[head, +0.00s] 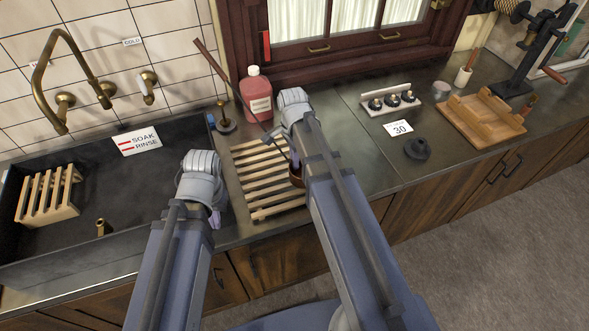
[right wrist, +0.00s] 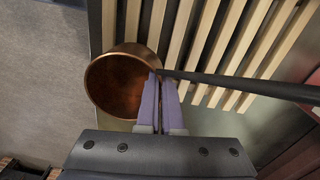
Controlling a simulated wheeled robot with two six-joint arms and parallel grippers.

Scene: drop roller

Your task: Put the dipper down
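The dipper has a copper cup (right wrist: 115,88) and a long dark handle (right wrist: 245,86). In the head view its handle (head: 222,72) slants up to the left, and its cup (head: 296,179) is partly hidden by my right arm. My right gripper (right wrist: 161,78) has its fingers close together on the handle beside the cup. The cup is at the right edge of the slatted wooden rack (head: 262,189); I cannot tell whether it touches it. My left gripper (head: 215,212) is near the sink's right edge, its fingers mostly hidden behind its wrist.
A dark sink (head: 130,195) with a small wooden rack (head: 47,195) lies left. A pink bottle (head: 256,95) and a brass-stemmed plunger-like item (head: 226,120) stand behind the slatted rack. A dark round weight (head: 417,149) and "30" card (head: 398,129) are right. Counter between is clear.

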